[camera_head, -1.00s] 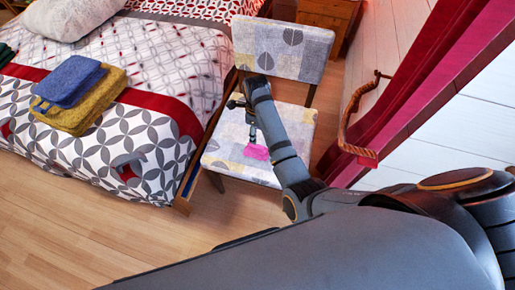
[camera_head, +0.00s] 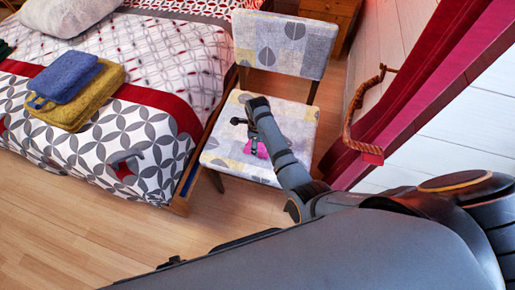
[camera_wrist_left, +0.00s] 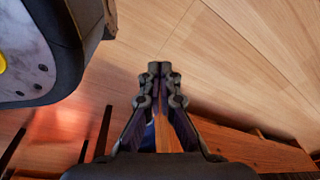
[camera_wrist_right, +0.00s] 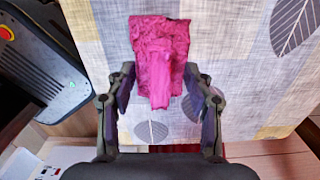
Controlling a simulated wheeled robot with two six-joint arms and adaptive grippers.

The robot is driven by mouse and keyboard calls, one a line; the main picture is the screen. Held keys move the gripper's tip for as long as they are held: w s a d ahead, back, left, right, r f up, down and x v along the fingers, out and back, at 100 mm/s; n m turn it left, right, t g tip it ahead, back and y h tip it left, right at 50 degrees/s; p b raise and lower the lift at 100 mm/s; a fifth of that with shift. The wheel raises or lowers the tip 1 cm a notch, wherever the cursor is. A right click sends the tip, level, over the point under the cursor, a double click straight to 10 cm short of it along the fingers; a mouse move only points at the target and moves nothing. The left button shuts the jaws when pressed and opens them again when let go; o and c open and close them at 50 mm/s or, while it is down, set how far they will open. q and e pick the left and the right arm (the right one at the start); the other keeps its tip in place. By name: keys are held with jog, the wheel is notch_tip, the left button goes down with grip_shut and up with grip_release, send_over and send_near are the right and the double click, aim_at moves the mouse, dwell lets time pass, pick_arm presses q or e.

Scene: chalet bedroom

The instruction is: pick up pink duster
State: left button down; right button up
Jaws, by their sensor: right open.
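The pink duster (camera_wrist_right: 160,40) lies on the patterned seat of the chair (camera_head: 218,155). It also shows in the head view (camera_head: 261,151), partly hidden by my right gripper (camera_head: 250,143). In the right wrist view my right gripper (camera_wrist_right: 158,75) is open, with one finger on each side of the duster's narrow lower part. I cannot tell whether the fingers touch it. My left gripper (camera_wrist_left: 160,68) is empty, its fingertips together, above the wooden floor in the left wrist view.
The chair's backrest (camera_head: 282,45) stands behind my right arm. A bed (camera_head: 150,135) with a blue towel (camera_head: 65,78) and a yellow towel (camera_head: 80,110) is on the left. A red curtain (camera_head: 420,80) with a rope tie (camera_head: 350,120) hangs on the right. Floor at lower left is clear.

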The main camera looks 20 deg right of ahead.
jog(key=shift+c, duration=0.4)
grip_shut()
pick_arm(q)
jog(key=shift+r, duration=0.1)
pick_arm(e)
jog(key=shift+r, duration=0.1)
